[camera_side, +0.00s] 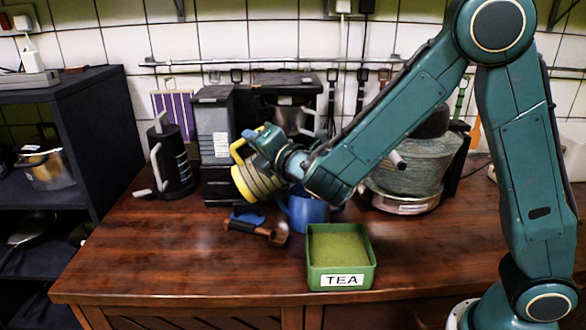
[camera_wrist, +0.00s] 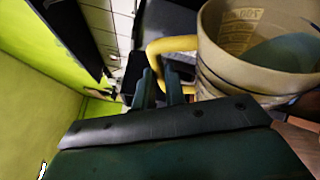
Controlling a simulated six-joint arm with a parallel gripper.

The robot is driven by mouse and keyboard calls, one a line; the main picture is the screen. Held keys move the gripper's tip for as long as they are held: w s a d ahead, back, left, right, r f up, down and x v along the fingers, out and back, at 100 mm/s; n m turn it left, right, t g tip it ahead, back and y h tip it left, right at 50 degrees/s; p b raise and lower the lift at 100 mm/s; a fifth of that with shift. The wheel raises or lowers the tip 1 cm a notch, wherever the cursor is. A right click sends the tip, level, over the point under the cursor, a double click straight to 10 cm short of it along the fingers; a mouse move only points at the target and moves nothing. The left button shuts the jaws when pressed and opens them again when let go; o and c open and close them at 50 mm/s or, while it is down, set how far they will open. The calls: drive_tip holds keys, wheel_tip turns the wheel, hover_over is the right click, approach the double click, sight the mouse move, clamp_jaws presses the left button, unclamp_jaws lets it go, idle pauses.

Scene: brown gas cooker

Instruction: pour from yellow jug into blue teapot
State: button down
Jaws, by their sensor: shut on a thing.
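The yellow jug (camera_side: 256,180) hangs tilted in the air in the side view, just left of and above the blue teapot (camera_side: 307,210). The teapot stands on the wooden counter, its upper part partly hidden by my arm and the jug. My gripper (camera_side: 258,140) is shut on the jug's handle. In the wrist view the jug (camera_wrist: 225,65) fills the upper right, with a blue-grey patch inside that I cannot identify. The gripper's fingers (camera_wrist: 160,82) close on the yellow handle there.
A green TEA box (camera_side: 340,278) stands in front of the teapot. A brown-handled tool (camera_side: 255,231) lies to the left of it. A black flask (camera_side: 172,160) and a coffee machine (camera_side: 288,90) stand behind. The counter's front left is clear.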

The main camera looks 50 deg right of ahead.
drive_tip(key=shift+s+d+m, duration=0.15)
drive_tip(key=shift+d+m, duration=0.15)
drive_tip(key=shift+m, duration=0.1)
idle(1.4)
drive_tip(key=shift+w+a+r+n, duration=0.15)
drive_tip(key=shift+w+a+n, duration=0.05)
drive_tip(key=shift+a+n, duration=0.2)
drive_tip(key=shift+w+a+f+n+g, duration=0.2)
drive_tip(key=shift+f+n, duration=0.25)
drive_tip(key=shift+w+a+f+n+g, duration=0.15)
drive_tip(key=shift+a+f+n+g, duration=0.05)
drive_tip(key=shift+f+n, duration=0.25)
drive_tip(key=shift+r, duration=0.25)
drive_tip(key=shift+a+r, duration=0.1)
